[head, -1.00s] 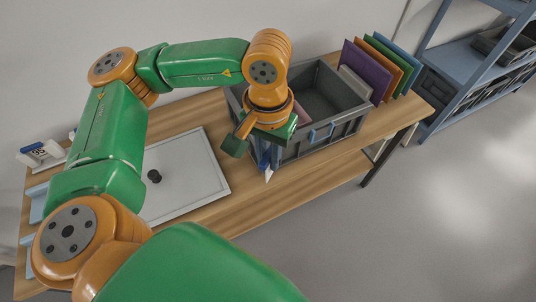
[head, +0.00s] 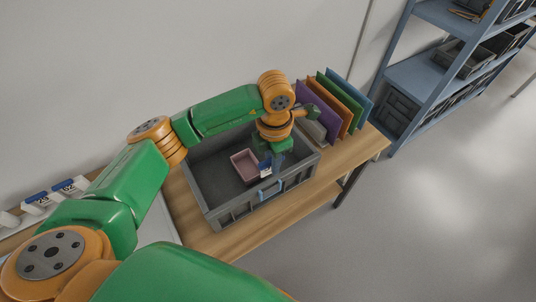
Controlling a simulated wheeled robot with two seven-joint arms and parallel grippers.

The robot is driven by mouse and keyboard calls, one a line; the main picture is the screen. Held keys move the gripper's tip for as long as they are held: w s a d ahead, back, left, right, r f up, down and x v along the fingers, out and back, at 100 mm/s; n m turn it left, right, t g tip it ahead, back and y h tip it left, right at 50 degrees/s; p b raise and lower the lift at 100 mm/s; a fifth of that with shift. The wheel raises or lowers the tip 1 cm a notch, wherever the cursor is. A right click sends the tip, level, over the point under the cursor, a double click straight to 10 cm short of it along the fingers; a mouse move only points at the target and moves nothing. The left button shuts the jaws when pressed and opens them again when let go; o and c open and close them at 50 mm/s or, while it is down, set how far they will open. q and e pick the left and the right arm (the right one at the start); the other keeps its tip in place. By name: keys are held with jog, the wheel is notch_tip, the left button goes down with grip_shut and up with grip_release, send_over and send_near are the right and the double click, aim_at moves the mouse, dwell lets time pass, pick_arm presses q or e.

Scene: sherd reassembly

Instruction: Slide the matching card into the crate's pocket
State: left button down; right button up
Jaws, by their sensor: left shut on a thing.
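The grey crate (head: 235,211) stands on the wooden table, with a light blue pocket (head: 269,189) on its front wall. My left gripper (head: 273,160) is over the crate's front side and shut on a small white and blue card (head: 265,169). The card is just above the pocket and seems to be near the front rim; I cannot tell whether it touches the pocket. The fingers partly hide it. Other white and blue cards (head: 71,185) stand at the table's left back. My right gripper is out of view.
A pink box (head: 244,165) lies inside the crate. Purple (head: 316,113), orange, green and blue panels stand upright at the crate's right. A blue shelf unit (head: 420,75) stands beyond the table. The table's front strip is clear.

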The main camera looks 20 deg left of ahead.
aim_at(272, 187)
pick_arm(q)
jog(key=shift+w+f+n, duration=0.1)
jog(key=shift+f+n, duration=0.2)
jog(key=shift+f, duration=0.05)
notch_tip(272, 187, down, 4)
jog(key=b, duration=0.3)
jog(key=shift+f+b, duration=0.55)
jog(key=shift+f, duration=0.1)
jog(key=shift+f+b, duration=1.2)
jog(key=shift+b, duration=0.05)
jog(key=shift+f+b, duration=0.85)
jog(key=shift+f, duration=0.1)
jog(key=c, duration=0.7)
grip_release()
jog(key=shift+c, duration=0.2)
